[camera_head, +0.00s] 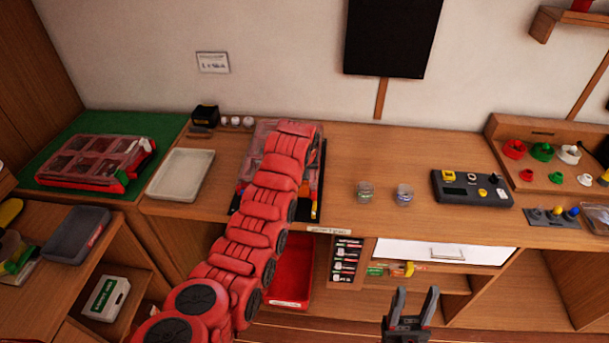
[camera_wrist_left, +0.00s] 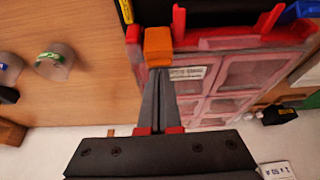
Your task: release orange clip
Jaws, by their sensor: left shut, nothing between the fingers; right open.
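The orange clip (camera_wrist_left: 158,45) is at the edge of a clear-lidded organizer box with red trim (camera_wrist_left: 215,48) in the left wrist view. My left gripper (camera_wrist_left: 160,73) is shut and empty, its fingertips right at the clip; whether they touch it I cannot tell. Whether the clip is latched or loose is unclear. In the head view my left arm reaches over the box (camera_head: 250,155) and hides much of it and the left gripper. My right gripper (camera_head: 415,291) is open and empty, low in front of the bench.
Two small clear jars (camera_head: 404,194) stand right of the box. A pale tray (camera_head: 180,175) lies to its left. A similar red box (camera_head: 88,160) rests on a green mat (camera_head: 150,124).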

